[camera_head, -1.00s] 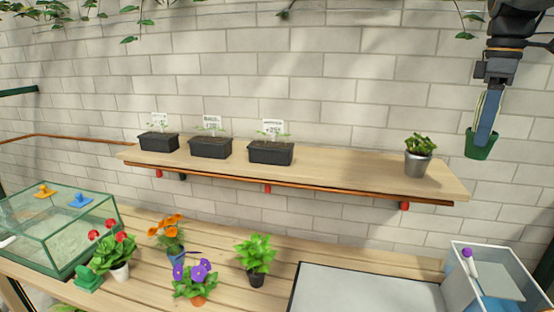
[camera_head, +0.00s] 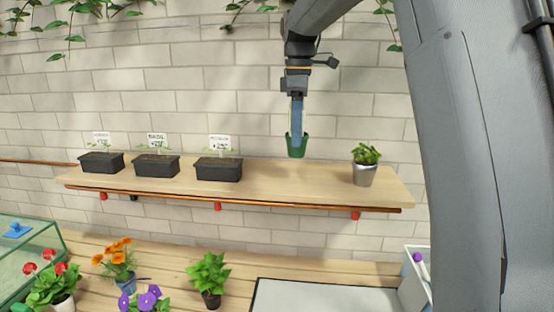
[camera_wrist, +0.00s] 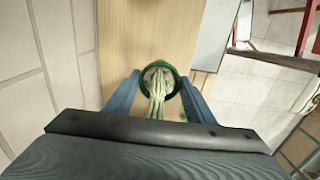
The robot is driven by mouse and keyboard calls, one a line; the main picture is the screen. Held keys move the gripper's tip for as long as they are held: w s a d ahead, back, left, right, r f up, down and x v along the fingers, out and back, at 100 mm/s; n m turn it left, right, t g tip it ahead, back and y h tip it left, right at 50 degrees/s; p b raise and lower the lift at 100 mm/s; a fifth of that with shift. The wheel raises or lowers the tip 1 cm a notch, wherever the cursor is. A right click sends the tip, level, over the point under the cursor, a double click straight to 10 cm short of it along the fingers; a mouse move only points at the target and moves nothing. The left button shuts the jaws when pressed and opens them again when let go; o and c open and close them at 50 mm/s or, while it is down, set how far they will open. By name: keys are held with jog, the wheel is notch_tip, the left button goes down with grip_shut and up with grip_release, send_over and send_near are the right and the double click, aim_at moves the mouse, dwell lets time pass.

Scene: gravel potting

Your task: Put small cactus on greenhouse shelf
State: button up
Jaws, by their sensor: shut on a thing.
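My gripper (camera_head: 297,122) is shut on a small cactus in a green pot (camera_head: 297,147). In the wrist view the pale striped cactus (camera_wrist: 157,88) stands in the round green pot between my two blue fingers. In the head view the fingers hide most of the cactus. The wooden greenhouse shelf (camera_head: 270,178) runs along the brick wall. The pot is upright and appears over the shelf's bare stretch, near its back edge in the picture. I cannot tell the exact gap beneath it. The shelf also shows below the pot in the wrist view (camera_wrist: 150,35).
Several black seedling trays, one of them here (camera_head: 218,169), stand on the shelf's left half. A leafy plant in a grey metal pot (camera_head: 365,175) stands near the right end. The shelf between them is clear. Potted flowers and a grey mat (camera_head: 320,297) are on the bench below.

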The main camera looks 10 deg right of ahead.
jog(key=shift+a+f+p, duration=0.1)
jog(key=shift+f+p, duration=1.3)
jog(key=shift+f, duration=2.45)
jog(key=shift+f, duration=0.15)
jog(key=o, duration=1.2)
notch_tip(320, 180, up, 12)
jog(key=b, duration=0.5)
jog(key=shift+r, duration=0.2)
